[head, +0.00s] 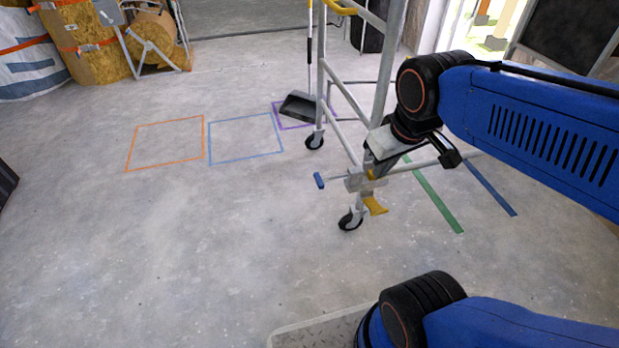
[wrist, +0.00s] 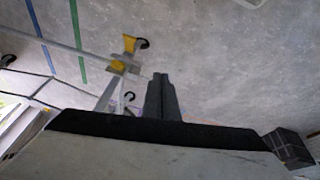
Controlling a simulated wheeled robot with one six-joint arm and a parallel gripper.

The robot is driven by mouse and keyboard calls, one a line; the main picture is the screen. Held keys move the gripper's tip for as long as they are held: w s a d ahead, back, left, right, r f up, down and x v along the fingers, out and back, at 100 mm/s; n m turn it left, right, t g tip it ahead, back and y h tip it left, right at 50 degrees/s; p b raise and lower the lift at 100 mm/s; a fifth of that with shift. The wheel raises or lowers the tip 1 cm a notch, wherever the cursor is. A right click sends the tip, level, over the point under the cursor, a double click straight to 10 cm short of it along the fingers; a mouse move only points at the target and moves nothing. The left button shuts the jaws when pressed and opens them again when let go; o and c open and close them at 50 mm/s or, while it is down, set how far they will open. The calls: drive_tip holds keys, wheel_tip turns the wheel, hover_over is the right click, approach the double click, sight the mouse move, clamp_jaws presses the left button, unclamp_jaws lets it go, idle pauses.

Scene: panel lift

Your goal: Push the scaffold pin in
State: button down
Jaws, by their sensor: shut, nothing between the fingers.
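The scaffold pin (head: 319,180) shows a blue end sticking out to the left of a grey bracket (head: 358,183) low on the scaffold leg, with a thin rod between them. The yellow scaffold parts (wrist: 124,55) are just left of the fingertips there. I cannot make out the pin in the wrist view.
The scaffold (head: 383,75) stands on castors (head: 350,220), with a yellow lever (head: 375,206) by the near one. A dustpan (head: 303,106) stands behind it. Orange (head: 165,143) and blue (head: 245,138) outlines mark the floor. The floor at front left is clear.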

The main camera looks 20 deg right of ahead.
drive_tip(key=w+a+f+n+g+h, duration=0.1)
drive_tip(key=w+a+f+n, duration=0.25)
drive_tip(key=w, duration=0.45)
drive_tip(key=w+a+f+n+g+h, duration=0.1)
drive_tip(key=w+a+f+n+g, duration=0.15)
drive_tip(key=w+n, duration=0.4)
drive_tip(key=w+a+f+n+h, duration=0.2)
drive_tip(key=w+a+f+n, duration=0.4)
drive_tip(key=w+a+f, duration=0.4)
wheel_tip(320, 180, down, 2)
drive_tip(key=w, duration=0.2)
drive_tip(key=shift+w+a+f, duration=0.25)
drive_tip(key=shift+w+a, duration=0.05)
drive_tip(key=shift+g, duration=0.25)
drive_tip(key=d+f, duration=0.7)
drive_tip(key=f, duration=0.2)
drive_tip(key=shift+d, duration=0.4)
